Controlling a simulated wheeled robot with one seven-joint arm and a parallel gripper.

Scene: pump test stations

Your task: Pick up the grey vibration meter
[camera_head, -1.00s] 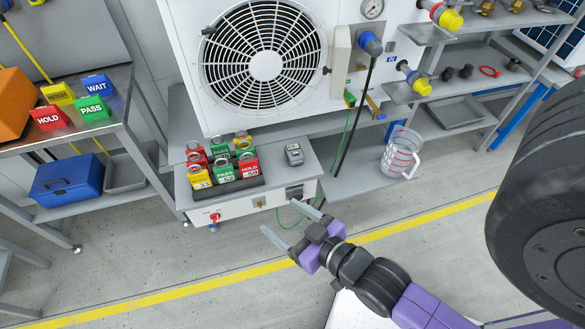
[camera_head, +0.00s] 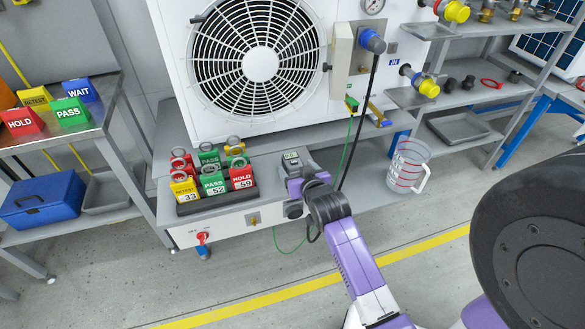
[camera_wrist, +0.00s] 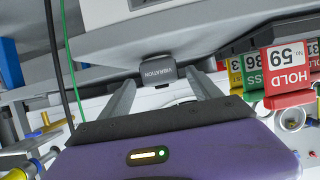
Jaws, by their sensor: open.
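The grey vibration meter (camera_head: 292,160) lies on the grey top of the low white cabinet, to the right of the tag tray. In the head view its near part is hidden behind my gripper (camera_head: 300,177). In the wrist view the meter (camera_wrist: 158,71) shows its dark grey end, labelled VIBRATION, just beyond the fingertips and between their lines. My gripper also shows in the wrist view (camera_wrist: 160,88), with its two grey fingers apart and nothing between them. Whether a finger touches the meter cannot be told.
A black tray (camera_head: 218,202) of red, green and yellow numbered tags stands close to the left of the meter. A dark hose (camera_head: 358,125) and a green cable (camera_head: 349,145) hang to the right. A clear jug (camera_head: 407,167) stands further right.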

